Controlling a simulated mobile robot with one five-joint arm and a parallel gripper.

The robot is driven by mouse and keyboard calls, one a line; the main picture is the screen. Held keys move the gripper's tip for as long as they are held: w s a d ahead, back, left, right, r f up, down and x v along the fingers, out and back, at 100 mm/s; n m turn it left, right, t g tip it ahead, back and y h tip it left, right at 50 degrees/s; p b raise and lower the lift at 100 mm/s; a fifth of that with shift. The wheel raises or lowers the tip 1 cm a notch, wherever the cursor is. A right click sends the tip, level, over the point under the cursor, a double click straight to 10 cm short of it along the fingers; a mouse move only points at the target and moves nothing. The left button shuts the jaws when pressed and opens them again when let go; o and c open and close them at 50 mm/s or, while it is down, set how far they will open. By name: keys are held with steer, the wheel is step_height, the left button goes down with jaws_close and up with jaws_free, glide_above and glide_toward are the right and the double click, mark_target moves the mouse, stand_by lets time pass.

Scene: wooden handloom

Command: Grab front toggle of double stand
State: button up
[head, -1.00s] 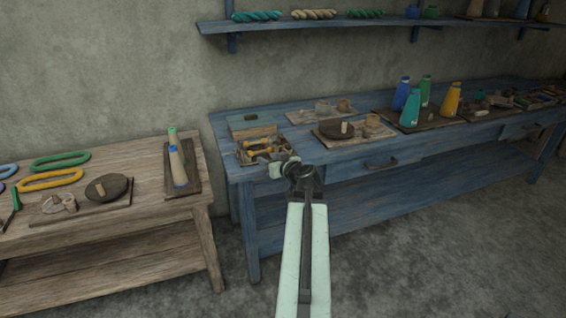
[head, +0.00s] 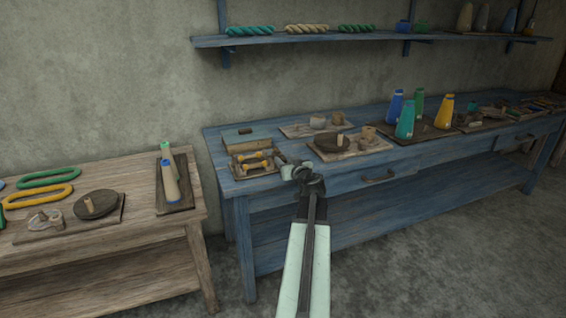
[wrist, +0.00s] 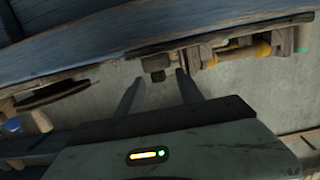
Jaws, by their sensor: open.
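A small wooden stand (head: 237,174) sits near the left front corner of the blue table in the head view. It carries two toggles with yellow and wooden parts, one behind the other. The front toggle (head: 257,166) lies nearer the table's front edge. My gripper (head: 297,168) is open and empty, just right of the stand in the picture and apart from the toggles. In the wrist view, my gripper (wrist: 158,82) shows two spread fingers with nothing between them. Yellow toggle parts (wrist: 262,50) show to the upper right there; which toggle they belong to I cannot tell.
A separate wooden table (head: 150,225) stands left, with a gap between.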

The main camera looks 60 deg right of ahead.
mark_target(285, 160)
steer(key=shift+w+d+f, duration=0.1)
steer(key=shift+w+d, duration=0.1)
steer(key=shift+w, duration=0.1)
jaws_close()
steer(key=shift+r+p, duration=0.55)
step_height(285, 160, up, 3)
steer(key=p, duration=0.3)
steer(key=shift+r, duration=0.15)
steer(key=s+a+p, duration=0.1)
steer(key=s, duration=1.5)
steer(key=shift+a+r, duration=0.3)
steer(key=shift+r, duration=0.05)
